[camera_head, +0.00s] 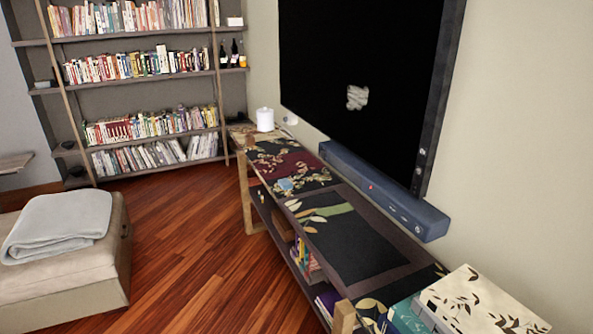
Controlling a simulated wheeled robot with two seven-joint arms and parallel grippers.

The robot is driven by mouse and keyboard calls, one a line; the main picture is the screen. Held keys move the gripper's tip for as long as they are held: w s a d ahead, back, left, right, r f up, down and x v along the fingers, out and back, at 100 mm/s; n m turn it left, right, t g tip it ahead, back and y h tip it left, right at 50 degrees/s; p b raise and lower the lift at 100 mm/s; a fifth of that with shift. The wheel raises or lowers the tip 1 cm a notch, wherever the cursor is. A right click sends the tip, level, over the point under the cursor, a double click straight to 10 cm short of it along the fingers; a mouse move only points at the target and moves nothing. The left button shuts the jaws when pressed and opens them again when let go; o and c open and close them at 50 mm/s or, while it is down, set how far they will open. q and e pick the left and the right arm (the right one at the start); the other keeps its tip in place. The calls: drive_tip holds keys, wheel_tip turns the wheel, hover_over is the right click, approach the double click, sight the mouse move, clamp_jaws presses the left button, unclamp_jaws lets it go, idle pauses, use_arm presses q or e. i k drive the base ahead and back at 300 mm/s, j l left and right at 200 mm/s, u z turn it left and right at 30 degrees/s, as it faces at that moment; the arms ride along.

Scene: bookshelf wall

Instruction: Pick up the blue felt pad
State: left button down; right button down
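A small light-blue flat piece, which looks like the blue felt pad (286,184), lies on the dark floral-patterned top of the long low console (345,243) along the right wall. It is near the console's left edge, toward the far half. It is small in this view, so its material cannot be told. Neither of my grippers shows in the view, and nothing is touching the pad.
A blue-grey soundbar (385,192) sits along the wall under a large dark screen (360,60). A patterned box (480,300) stands at the console's near end. A white cylinder (265,119) stands at its far end. Wooden floor (190,255) lies open between console and ottoman (75,278).

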sight(284, 183)
drive_tip(key=u, duration=0.2)
drive_tip(key=i+j+u, duration=0.1)
drive_tip(key=i+u, duration=0.4)
drive_tip(key=i, duration=5)
drive_tip(key=i+z, duration=0.2)
drive_tip(key=z, duration=0.2)
drive_tip(key=i+z, duration=0.2)
drive_tip(key=z, duration=0.15)
drive_tip(key=i+j+z, duration=0.2)
drive_tip(key=z, duration=0.2)
drive_tip(key=i+j+z, duration=0.15)
drive_tip(key=z, duration=2.75)
